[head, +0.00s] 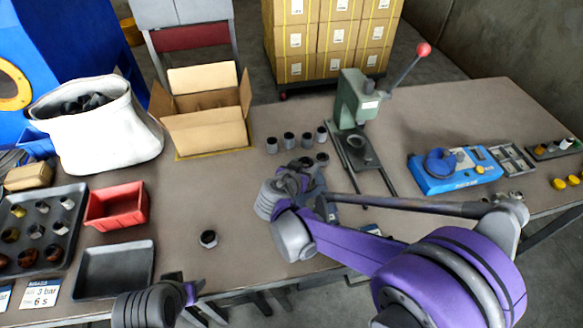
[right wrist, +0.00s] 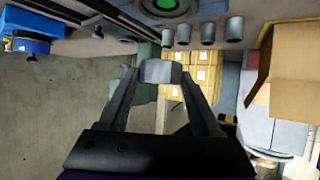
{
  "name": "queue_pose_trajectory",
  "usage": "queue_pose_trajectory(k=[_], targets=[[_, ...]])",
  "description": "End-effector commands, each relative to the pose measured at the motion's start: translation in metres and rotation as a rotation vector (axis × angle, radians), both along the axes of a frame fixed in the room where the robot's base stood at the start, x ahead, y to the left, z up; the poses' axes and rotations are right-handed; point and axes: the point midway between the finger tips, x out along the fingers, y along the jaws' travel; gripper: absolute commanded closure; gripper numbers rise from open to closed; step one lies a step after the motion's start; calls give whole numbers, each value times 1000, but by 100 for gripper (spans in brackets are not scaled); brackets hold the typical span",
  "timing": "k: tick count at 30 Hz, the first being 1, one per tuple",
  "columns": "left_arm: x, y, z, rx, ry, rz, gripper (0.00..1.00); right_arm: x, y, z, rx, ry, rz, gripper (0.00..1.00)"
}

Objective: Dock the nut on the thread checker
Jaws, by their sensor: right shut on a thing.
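My right gripper (right wrist: 160,80) is shut on a grey, round-sided piece (right wrist: 160,72), likely the nut, held between the fingertips. In the head view, my right gripper (head: 298,178) is over the middle of the table, partly hidden by its own wrist. A blue device (head: 447,172) with a round blue part and yellow knobs stands to its right, apart from it. It looks like the thread checker, but I cannot be sure. My left gripper (head: 187,292) is at the table's front edge; its finger opening is unclear. A dark-rimmed nut-like piece (head: 208,238) lies alone on the table.
Several grey cylinders (head: 289,140) stand in a row behind my right gripper. A green lever press (head: 355,105) stands between them and the blue device. A red bin (head: 117,205), a black tray (head: 113,270) and an open carton (head: 205,135) are left. The table's front middle is mostly clear.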

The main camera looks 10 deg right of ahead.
Motion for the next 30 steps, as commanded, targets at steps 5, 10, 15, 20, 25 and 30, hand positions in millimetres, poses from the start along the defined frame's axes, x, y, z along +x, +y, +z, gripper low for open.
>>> queue_pose_trajectory(k=[5,10,15,20,25,30], targets=[[-2,0,-9,0,4,0,50,-1,-1,-10,1,2,-5,100],[-5,0,-21,0,10,0,50,-1,-1,-26,0,2,-4,100],[-8,0,-36,0,16,0,50,-1,0,-44,1,2,-3,100],[-10,0,-46,0,19,0,50,-1,0,-56,0,1,-3,100],[-10,0,-47,0,20,0,50,0,0,-59,0,1,-2,100],[-10,0,-47,0,19,0,50,0,0,-58,0,1,-2,100]])
